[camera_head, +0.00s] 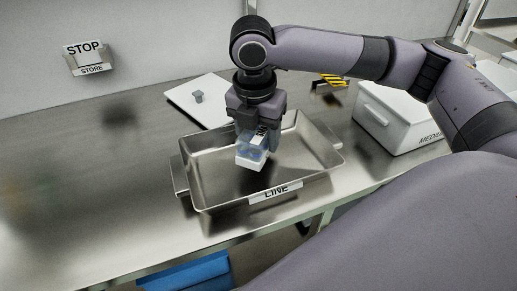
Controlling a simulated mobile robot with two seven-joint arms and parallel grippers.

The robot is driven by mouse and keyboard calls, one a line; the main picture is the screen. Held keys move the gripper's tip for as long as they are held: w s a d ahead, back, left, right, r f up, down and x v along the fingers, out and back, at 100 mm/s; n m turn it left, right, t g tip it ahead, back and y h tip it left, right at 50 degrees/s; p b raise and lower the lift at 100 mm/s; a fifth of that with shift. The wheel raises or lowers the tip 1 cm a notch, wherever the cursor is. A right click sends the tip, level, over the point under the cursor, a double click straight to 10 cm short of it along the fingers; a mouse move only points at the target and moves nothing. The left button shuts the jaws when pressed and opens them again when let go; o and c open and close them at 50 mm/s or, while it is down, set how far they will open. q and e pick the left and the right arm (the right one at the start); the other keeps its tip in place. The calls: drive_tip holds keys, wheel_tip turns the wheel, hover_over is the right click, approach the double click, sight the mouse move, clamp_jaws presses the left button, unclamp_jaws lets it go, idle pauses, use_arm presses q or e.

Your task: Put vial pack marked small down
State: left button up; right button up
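My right gripper (256,122) comes in from the right and points down over the metal tray marked LINE (215,195). It is shut on a small vial pack (250,160), a clear bluish pack with a white base and a dark-marked label. The gripper's fingers partly hide the pack's upper part. The pack is within the tray's outline, but I cannot tell whether its base touches the tray floor. The writing on the pack is too small to read. My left gripper is not in view.
A white lid with a grey knob (200,97) lies behind the tray. A white box marked MEDIUM (400,115) stands at the right. A STOP/STORE holder (85,57) is on the wall. A blue bin (190,275) is below the table. The table's left side is clear.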

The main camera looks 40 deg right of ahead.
wheel_tip(320, 180, down, 4)
drive_tip(key=shift+r, duration=0.1)
drive_tip(key=o, duration=1.1)
drive_tip(key=r, duration=0.4)
drive_tip(key=a+r, duration=0.1)
drive_tip(key=r, duration=0.3)
drive_tip(key=r+p, duration=0.1)
drive_tip(key=r, duration=0.3)
drive_tip(key=shift+s+a, duration=0.15)
drive_tip(key=shift+s, duration=0.25)
